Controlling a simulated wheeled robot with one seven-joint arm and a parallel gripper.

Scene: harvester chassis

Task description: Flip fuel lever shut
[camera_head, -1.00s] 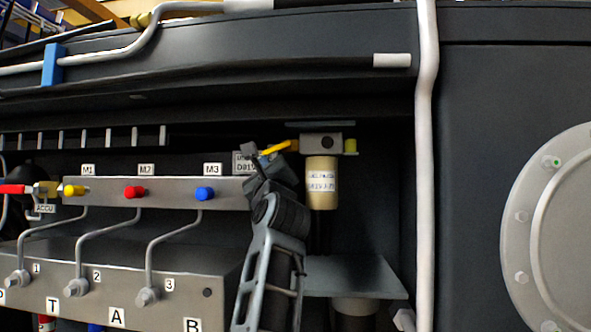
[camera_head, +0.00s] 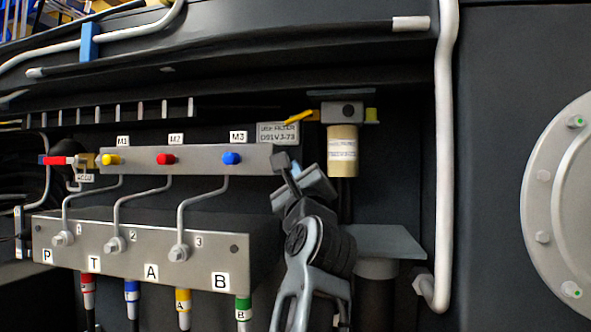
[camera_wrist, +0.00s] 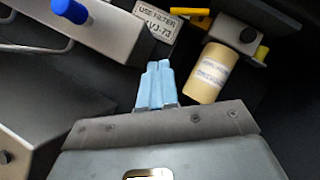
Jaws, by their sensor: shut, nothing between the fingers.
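The yellow lever (camera_head: 299,117) sticks out to the left of the filter head (camera_head: 343,112), tilted slightly down toward its free end. It also shows at the top of the wrist view (camera_wrist: 190,11). I take it to be the fuel lever. My gripper (camera_head: 285,162) is below the lever and apart from it, in front of the right end of the grey block. In the wrist view my light-blue fingers (camera_wrist: 155,85) are together with nothing between them, left of the cream filter (camera_wrist: 208,73) and below the "USE FILTER" label (camera_wrist: 157,25).
The cream filter (camera_head: 342,150) hangs right of my gripper above a grey shelf (camera_head: 375,242). The grey block (camera_head: 190,160) with yellow, red and blue caps is left. A red lever (camera_head: 57,160) sits far left. A white vertical pipe (camera_head: 446,150) bounds the right side.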

